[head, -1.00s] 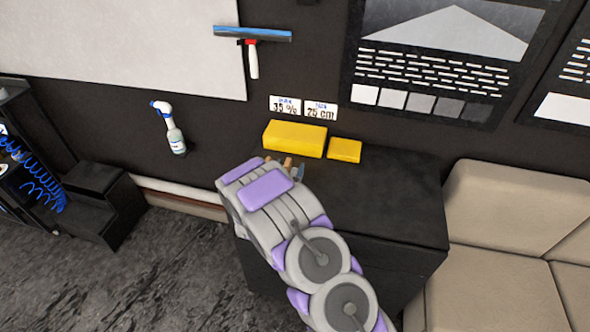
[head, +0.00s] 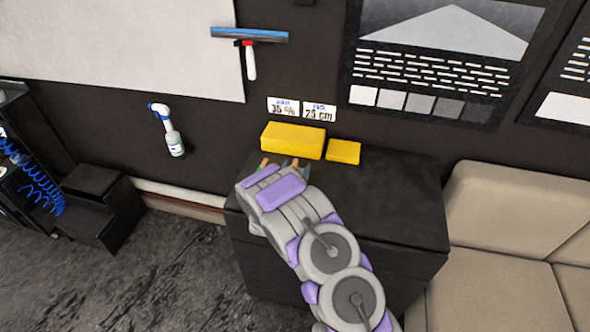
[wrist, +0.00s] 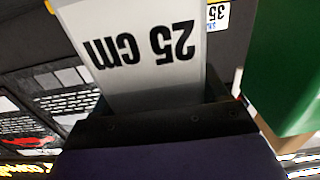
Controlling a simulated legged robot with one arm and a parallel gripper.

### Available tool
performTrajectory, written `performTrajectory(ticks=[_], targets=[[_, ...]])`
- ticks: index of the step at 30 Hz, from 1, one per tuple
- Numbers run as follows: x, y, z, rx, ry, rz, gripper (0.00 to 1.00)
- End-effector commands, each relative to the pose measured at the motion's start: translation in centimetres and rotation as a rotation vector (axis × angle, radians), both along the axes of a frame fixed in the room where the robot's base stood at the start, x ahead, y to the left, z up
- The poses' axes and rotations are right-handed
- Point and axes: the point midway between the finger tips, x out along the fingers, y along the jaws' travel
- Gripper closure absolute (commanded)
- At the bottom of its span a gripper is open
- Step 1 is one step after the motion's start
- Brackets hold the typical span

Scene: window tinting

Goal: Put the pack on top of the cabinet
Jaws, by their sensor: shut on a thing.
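The black cabinet (head: 385,200) stands against the dark wall, its top largely bare. My gripper (head: 280,166) is over the left part of the cabinet top, its fingertips mostly hidden by my arm in the head view. In the wrist view my gripper (wrist: 165,112) is shut on a pale grey pack (wrist: 135,45) marked "25 cm", which reads upside down. In the head view only small coloured bits show past my wrist, so I cannot tell whether the pack touches the cabinet. A green block (wrist: 290,65) with a tan edge shows close at the right of the wrist view.
A large yellow block (head: 292,141) and a smaller one (head: 343,151) sit at the cabinet's back edge, below wall labels "35 %" (head: 283,108) and "25 cm" (head: 319,112). A beige sofa (head: 515,215) is at the right. The cabinet top's right part is clear.

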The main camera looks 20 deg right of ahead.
Motion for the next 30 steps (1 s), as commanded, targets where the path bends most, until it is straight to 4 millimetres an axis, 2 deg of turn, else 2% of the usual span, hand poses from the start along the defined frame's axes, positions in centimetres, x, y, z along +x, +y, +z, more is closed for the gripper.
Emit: performTrajectory(ticks=[1, 9, 20, 30], targets=[[0.0, 0.0, -0.1, 0.000, 0.000, 0.000, 0.26], [0.0, 0.4, 0.0, -0.004, 0.000, 0.000, 0.01], [-0.5, 0.7, 0.1, -0.003, 0.001, 0.001, 0.01], [-5.0, 4.0, 0.2, -0.005, 0.002, 0.004, 0.01]])
